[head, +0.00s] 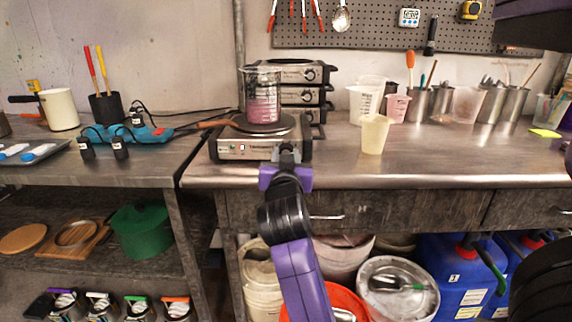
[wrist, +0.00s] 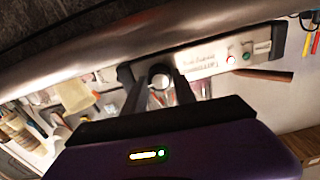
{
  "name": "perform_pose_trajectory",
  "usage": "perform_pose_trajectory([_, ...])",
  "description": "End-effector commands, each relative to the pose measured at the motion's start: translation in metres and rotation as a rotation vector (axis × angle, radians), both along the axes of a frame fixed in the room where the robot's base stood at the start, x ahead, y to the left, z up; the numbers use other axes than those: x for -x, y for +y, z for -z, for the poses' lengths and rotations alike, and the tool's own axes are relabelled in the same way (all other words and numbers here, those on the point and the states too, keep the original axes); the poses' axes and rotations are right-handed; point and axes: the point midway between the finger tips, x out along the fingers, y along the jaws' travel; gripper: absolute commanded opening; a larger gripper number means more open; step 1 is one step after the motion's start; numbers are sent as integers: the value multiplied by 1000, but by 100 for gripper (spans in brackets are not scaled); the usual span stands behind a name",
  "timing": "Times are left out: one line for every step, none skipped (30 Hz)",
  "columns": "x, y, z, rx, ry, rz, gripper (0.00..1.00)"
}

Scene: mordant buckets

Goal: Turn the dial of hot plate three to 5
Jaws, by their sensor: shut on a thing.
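A silver hot plate (head: 232,149) stands at the front edge of the steel bench, with a beaker of pink liquid (head: 263,95) on its top. Its front panel also shows in the wrist view (wrist: 207,58), turned over, with a small red lamp and a green switch. My gripper (head: 288,152) is at the right end of this panel. In the wrist view my gripper (wrist: 160,84) has its fingers on both sides of the round dial (wrist: 160,71), shut on it. The dial's marks and setting are not readable. No number can be read on the hot plate.
More hot plates (head: 302,73) are stacked behind, their dials facing front. A wooden stick (head: 217,124) lies at the hot plate's left. A pale plastic cup (head: 374,135) stands to the right. The bench front between cup and hot plate is clear.

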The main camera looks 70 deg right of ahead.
Motion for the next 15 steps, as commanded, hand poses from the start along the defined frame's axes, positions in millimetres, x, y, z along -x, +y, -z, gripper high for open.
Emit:
perform_pose_trajectory([0,-1,5,-15,-22,2,0])
perform_pose_trajectory([0,-1,5,-20,-35,2,0])
perform_pose_trajectory([0,-1,5,-29,-53,2,0])
perform_pose_trajectory([0,-1,5,-34,-65,2,0])
perform_pose_trajectory([0,-1,4,-38,-75,2,0])
perform_pose_trajectory([0,-1,4,-43,-88,2,0])
perform_pose_trajectory([0,-1,4,-48,-97,1,0])
perform_pose_trajectory([0,0,4,-51,-104,1,0])
perform_pose_trajectory([0,0,4,-54,-113,1,0])
perform_pose_trajectory([0,0,4,-57,-118,1,0])
perform_pose_trajectory([0,0,4,-59,-123,1,0])
perform_pose_trajectory([0,0,4,-61,-128,1,0])
perform_pose_trajectory([0,0,4,-62,-131,1,0])
perform_pose_trajectory([0,0,4,-63,-134,1,0])
perform_pose_trajectory([0,0,3,-64,-136,1,0])
